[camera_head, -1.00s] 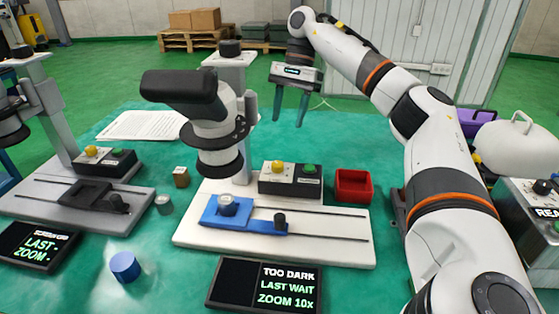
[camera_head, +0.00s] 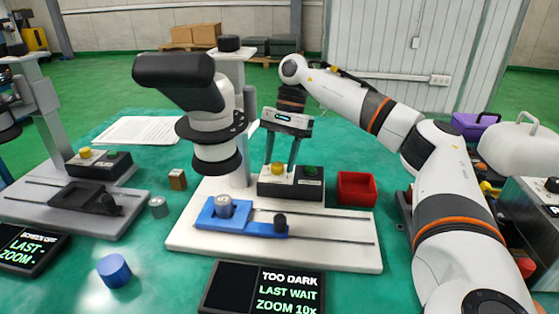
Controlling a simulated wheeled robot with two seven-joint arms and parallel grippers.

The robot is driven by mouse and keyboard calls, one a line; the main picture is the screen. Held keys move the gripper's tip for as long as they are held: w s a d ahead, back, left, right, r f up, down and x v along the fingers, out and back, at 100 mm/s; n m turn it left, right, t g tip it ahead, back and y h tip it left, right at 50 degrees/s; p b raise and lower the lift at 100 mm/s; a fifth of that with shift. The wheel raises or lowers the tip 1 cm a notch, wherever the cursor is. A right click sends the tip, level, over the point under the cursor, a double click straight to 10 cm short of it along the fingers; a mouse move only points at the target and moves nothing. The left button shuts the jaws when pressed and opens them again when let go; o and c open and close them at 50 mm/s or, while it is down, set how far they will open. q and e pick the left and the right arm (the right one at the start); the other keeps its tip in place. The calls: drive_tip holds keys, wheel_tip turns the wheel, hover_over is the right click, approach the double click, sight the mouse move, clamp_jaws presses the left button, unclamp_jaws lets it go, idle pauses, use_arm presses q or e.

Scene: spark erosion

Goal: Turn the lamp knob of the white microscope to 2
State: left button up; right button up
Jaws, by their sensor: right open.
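The white microscope (camera_head: 235,90) has a black eyepiece head and stands on a white base (camera_head: 190,243). Its black control box (camera_head: 262,187) carries a yellow knob (camera_head: 278,169) and a green knob or button (camera_head: 311,171); the scale marks are too small to read. My right gripper (camera_head: 279,161) is open and points down, its two fingers at either side of the yellow knob; I cannot tell whether they touch it. The display (camera_head: 232,288) in front reads "TOO DARK, LAST WAIT, ZOOM 10x". My left gripper is not in view.
A blue stage (camera_head: 240,222) holding a grey cylinder sits on the base. A red tray (camera_head: 357,188) is right of the box. A second, grey microscope (camera_head: 75,205) stands left, with a blue cylinder (camera_head: 114,270) and small blocks between.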

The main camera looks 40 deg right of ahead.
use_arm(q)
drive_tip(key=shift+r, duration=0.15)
use_arm(e)
drive_tip(key=shift+f, duration=0.15)
drive_tip(key=shift+c, duration=0.4)
drive_tip(key=c, duration=0.9)
drive_tip(key=m+t+p, duration=0.1)
drive_tip(key=m, duration=0.2)
drive_tip(key=shift+s, duration=0.2)
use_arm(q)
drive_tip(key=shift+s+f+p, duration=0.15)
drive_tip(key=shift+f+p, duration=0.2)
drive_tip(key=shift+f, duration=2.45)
use_arm(e)
drive_tip(key=shift+s+a+m+t, duration=0.1)
drive_tip(key=shift+m+t, duration=0.4)
drive_tip(key=shift+m, duration=0.7)
drive_tip(key=shift+s+m+t, duration=0.1)
drive_tip(key=shift+m+t, duration=0.4)
drive_tip(key=shift+m, duration=0.7)
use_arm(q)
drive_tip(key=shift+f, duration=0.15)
